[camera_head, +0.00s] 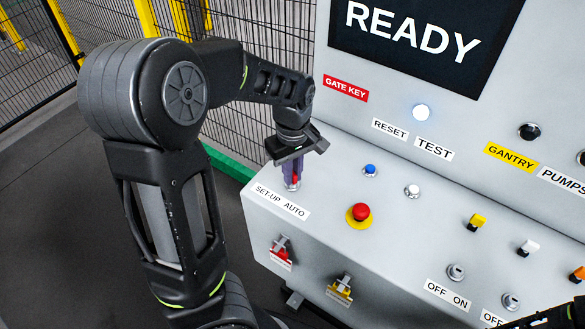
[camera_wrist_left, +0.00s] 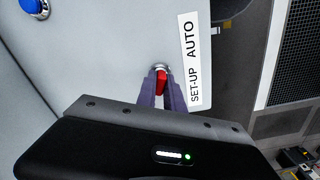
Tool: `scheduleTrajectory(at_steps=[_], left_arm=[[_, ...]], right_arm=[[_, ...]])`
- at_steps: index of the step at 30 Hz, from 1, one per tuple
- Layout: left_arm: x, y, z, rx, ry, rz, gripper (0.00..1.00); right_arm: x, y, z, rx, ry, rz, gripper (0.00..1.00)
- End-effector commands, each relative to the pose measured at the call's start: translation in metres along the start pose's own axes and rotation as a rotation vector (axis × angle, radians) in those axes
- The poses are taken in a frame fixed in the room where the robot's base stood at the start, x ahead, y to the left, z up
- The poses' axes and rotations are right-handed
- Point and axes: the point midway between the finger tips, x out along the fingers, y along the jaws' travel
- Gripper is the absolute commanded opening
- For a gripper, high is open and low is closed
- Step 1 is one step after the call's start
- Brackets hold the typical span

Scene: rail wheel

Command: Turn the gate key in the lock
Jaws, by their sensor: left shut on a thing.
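The red gate key (camera_wrist_left: 161,82) stands in its round metal lock (camera_wrist_left: 160,66) on the sloping panel, beside the SET-UP / AUTO label (camera_wrist_left: 195,62). My left gripper (camera_head: 292,183) is over the lock in the head view, its purple fingers pointing down at the panel. In the left wrist view its two fingers (camera_wrist_left: 161,92) are shut on the key, one on each side. Most of the key is hidden between the fingers. The same label (camera_head: 281,203) lies just in front of the gripper in the head view.
A red stop button (camera_head: 361,211) on a yellow ring, a blue button (camera_head: 370,170) and a white button (camera_head: 412,191) stand right of the lock. Red (camera_head: 281,252) and yellow (camera_head: 341,290) padlock-like fittings hang on the front face. A mesh fence (camera_head: 268,55) stands behind.

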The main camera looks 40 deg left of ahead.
Motion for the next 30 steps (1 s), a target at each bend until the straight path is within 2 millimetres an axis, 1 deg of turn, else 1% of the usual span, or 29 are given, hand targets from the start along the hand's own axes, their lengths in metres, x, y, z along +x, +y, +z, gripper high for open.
scheduleTrajectory(at_steps=[1, 3, 11, 14, 18, 21, 30], left_arm=[[-0.0010, 0.0000, -0.0003, -0.039, 0.000, 0.000, 0.00], [-0.0002, 0.0002, -0.0004, -0.064, 0.001, 0.001, 0.00], [0.0001, 0.0003, -0.0004, -0.073, 0.001, 0.001, 0.00], [0.0001, 0.0002, -0.0004, -0.140, 0.001, 0.001, 0.00], [0.0001, 0.0002, -0.0004, -0.299, 0.001, 0.001, 0.00], [0.0001, 0.0002, -0.0004, -0.361, 0.001, 0.001, 0.00], [0.0001, 0.0001, -0.0004, -0.391, 0.001, 0.001, 0.00]], right_arm=[[-0.0019, -0.0007, 0.0000, 0.000, 0.000, 0.000, 0.36], [-0.0017, -0.0006, 0.0000, 0.000, 0.000, 0.000, 0.36], [-0.0011, -0.0004, 0.0000, 0.000, 0.000, 0.000, 0.36], [-0.0011, -0.0004, 0.0000, 0.000, 0.000, 0.000, 0.36], [-0.0011, -0.0004, 0.0000, 0.000, 0.000, 0.000, 0.36], [-0.0011, -0.0004, 0.0000, 0.000, 0.000, 0.000, 0.36], [-0.0011, -0.0004, 0.0000, 0.000, 0.000, 0.000, 0.36]])
